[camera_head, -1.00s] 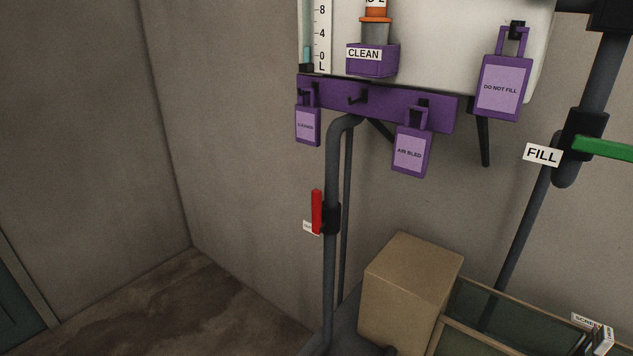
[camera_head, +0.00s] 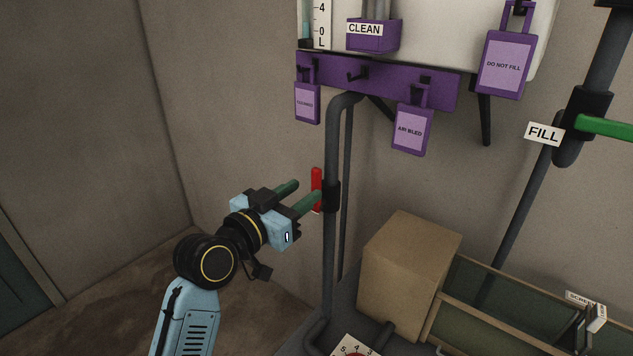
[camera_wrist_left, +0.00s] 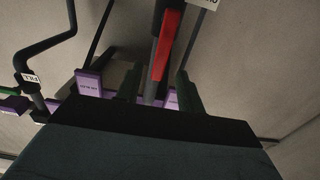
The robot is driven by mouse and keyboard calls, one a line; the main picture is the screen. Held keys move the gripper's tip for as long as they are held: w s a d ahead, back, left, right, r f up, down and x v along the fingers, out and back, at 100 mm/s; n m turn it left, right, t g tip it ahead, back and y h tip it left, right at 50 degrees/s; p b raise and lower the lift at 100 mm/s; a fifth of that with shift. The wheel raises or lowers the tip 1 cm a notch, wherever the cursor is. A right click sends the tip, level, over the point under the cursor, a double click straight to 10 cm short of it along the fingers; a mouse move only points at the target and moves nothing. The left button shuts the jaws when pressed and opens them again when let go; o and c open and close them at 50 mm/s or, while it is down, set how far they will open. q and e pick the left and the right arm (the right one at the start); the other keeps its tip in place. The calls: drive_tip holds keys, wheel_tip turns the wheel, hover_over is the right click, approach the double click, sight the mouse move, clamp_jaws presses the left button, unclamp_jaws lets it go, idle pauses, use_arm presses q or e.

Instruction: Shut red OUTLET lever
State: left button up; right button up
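The red lever (camera_head: 316,180) stands upright, in line with the grey vertical pipe (camera_head: 330,255), at a black valve body (camera_head: 332,196). Its small label is hidden behind my gripper. My left gripper (camera_head: 309,192) has its two green fingers apart, pointing at the lever; the nearer fingertip overlaps the lever's lower part in the head view. In the left wrist view the red lever (camera_wrist_left: 166,45) shows ahead, between and beyond the two spread fingers (camera_wrist_left: 157,85). Contact cannot be told. My right gripper is not in view.
A purple rack (camera_head: 390,84) with hanging purple tags is above the lever. A green lever (camera_head: 605,127) beside a FILL label (camera_head: 543,133) is at the right. A cardboard box (camera_head: 405,265) and a divided tray (camera_head: 480,330) sit below right. The left floor is clear.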

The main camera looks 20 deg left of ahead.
sight(314, 184)
use_arm(q)
drive_tip(key=shift+x, duration=2.55)
drive_tip(key=shift+s, duration=0.1)
clamp_jaws()
